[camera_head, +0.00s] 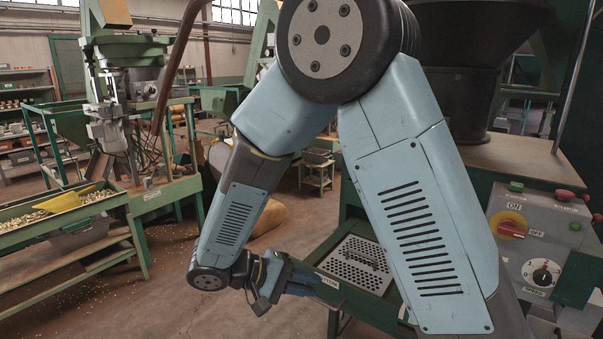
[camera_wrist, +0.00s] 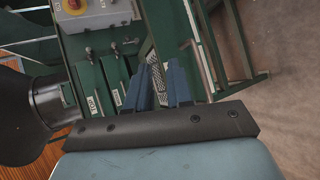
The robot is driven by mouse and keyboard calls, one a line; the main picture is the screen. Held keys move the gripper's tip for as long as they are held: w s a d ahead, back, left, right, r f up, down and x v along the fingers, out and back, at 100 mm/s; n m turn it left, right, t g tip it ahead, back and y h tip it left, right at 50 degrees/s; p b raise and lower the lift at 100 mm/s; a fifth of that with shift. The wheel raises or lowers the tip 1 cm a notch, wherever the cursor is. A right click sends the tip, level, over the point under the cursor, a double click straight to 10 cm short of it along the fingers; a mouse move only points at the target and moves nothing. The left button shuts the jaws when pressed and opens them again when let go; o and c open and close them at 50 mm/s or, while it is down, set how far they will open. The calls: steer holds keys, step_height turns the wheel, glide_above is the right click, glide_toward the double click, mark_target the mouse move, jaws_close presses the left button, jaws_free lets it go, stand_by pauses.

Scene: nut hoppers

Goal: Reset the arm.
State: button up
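My light-blue arm is bent sharply in the head view, its upper joint at the top centre and its forearm reaching down to the lower middle. My gripper (camera_head: 305,278) hangs in front of the green machine, left of its perforated metal tray (camera_head: 352,266). In the wrist view, my gripper (camera_wrist: 160,84) shows two dark-blue fingers standing apart with a gap between them. Nothing is held between them. The fingertips in the head view are small and partly merged with the background.
The green machine carries a grey control box (camera_head: 535,245) at right, also in the wrist view (camera_wrist: 95,14). A dark hopper (camera_head: 462,75) stands above it. A green sorting table (camera_head: 65,222) with nuts and a yellow scoop (camera_head: 65,201) is at left. Concrete floor (camera_head: 175,300) lies open between.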

steer(key=s+d+r+m+t+y, duration=0.1)
steer(key=s+d+r+y, duration=0.4)
steer(key=d+r, duration=0.5)
steer(key=s+d+r+m+t+y, duration=0.1)
steer(key=s+d+r+m+y, duration=0.2)
steer(key=d, duration=0.9)
step_height(320, 180, up, 7)
steer(key=s+y, duration=0.2)
steer(key=y, duration=0.2)
steer(key=shift+d+m+t, duration=0.3)
steer(key=shift+d+m, duration=0.05)
steer(key=shift+m, duration=0.05)
